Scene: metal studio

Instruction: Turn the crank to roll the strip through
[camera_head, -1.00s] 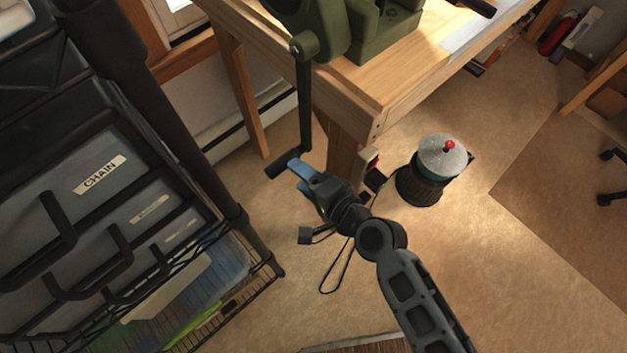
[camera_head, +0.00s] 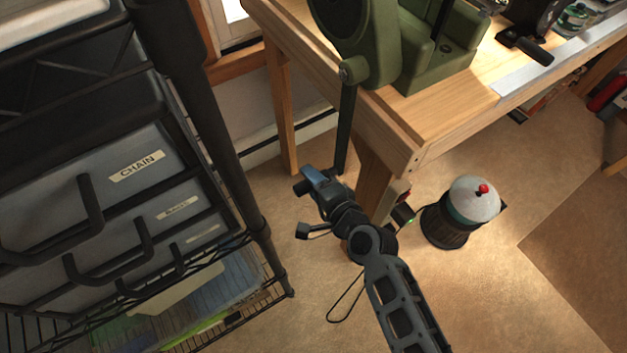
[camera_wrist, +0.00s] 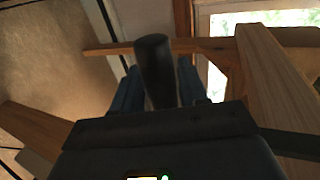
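The green rolling machine (camera_head: 372,42) stands on the near end of the wooden bench. Its crank arm (camera_head: 346,130) hangs down past the bench edge and ends in a black handle (camera_head: 302,187). My gripper (camera_head: 314,178) is at this handle, below the bench top. In the wrist view, the dark round handle (camera_wrist: 155,70) stands between my two blue fingers (camera_wrist: 160,88), which sit close on either side, so they look shut on it. I cannot make out the strip or the rollers.
The wooden bench (camera_head: 408,128) has a leg close to my gripper. A black wire rack (camera_head: 245,205) with labelled drawers (camera_head: 135,185) stands at left. A round canister with a red knob (camera_head: 460,212) is on the floor at right.

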